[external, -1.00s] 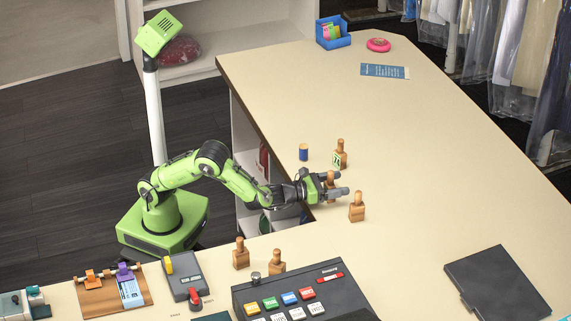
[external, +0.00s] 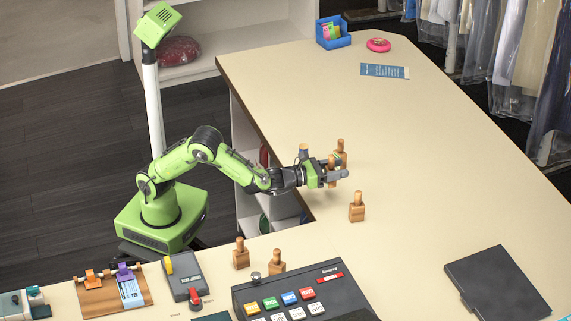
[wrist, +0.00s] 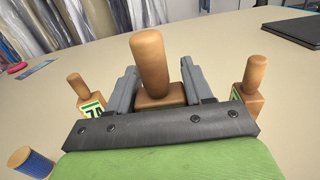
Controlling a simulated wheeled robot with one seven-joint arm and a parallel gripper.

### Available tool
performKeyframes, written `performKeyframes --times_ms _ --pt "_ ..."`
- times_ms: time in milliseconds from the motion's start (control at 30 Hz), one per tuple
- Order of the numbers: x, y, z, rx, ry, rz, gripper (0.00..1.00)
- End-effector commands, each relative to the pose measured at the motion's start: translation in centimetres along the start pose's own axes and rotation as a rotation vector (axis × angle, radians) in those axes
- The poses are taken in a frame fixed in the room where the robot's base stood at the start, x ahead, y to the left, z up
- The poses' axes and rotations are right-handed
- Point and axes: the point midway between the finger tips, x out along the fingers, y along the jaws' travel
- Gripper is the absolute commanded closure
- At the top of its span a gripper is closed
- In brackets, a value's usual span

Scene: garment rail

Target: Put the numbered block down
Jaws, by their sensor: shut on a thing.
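My gripper (external: 338,175) is over the table near its inner corner, jaws shut on a wooden stamp-shaped block with a rounded handle. The held block (wrist: 150,65) stands upright between the fingers (wrist: 158,80) in the wrist view, and its handle (external: 331,162) shows above them in the external view. No number is visible on it; its lower part is hidden, so I cannot tell whether it touches the table. A similar block with a green-and-white number label (wrist: 92,105) stands to the left in the wrist view; it is partly behind my gripper in the external view (external: 341,148).
Another block (external: 357,208) stands just right of my gripper. A blue cylinder (wrist: 30,163) is close on the left in the wrist view. Two more blocks (external: 241,254) stand near the black keypad console (external: 300,290).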

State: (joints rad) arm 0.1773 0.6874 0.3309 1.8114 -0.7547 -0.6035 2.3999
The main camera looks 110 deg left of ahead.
Motion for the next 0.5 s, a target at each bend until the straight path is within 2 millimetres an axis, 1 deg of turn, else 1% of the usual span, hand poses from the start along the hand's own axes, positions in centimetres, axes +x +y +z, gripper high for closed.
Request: performKeyframes --times_ms 33,100,167,267,367,400,467,500 --pt "0.0 0.0 1.9 -0.003 -0.003 0.0 0.8" --pt "0.0 0.0 3.0 -0.002 -0.001 0.0 0.8" --pt "-0.1 -0.2 3.7 -0.002 -0.001 -0.004 0.8" --pt "-0.6 -1.7 4.0 -0.001 0.001 -0.027 0.8" --pt "-2.0 -4.9 4.0 0.0 0.001 -0.079 0.8" --pt "-2.8 -6.5 4.0 0.0 0.0 -0.106 0.8" --pt "-4.1 -9.0 4.0 -0.001 0.0 -0.149 0.8" --pt "-5.1 -10.7 4.0 -0.001 0.001 -0.177 0.8"
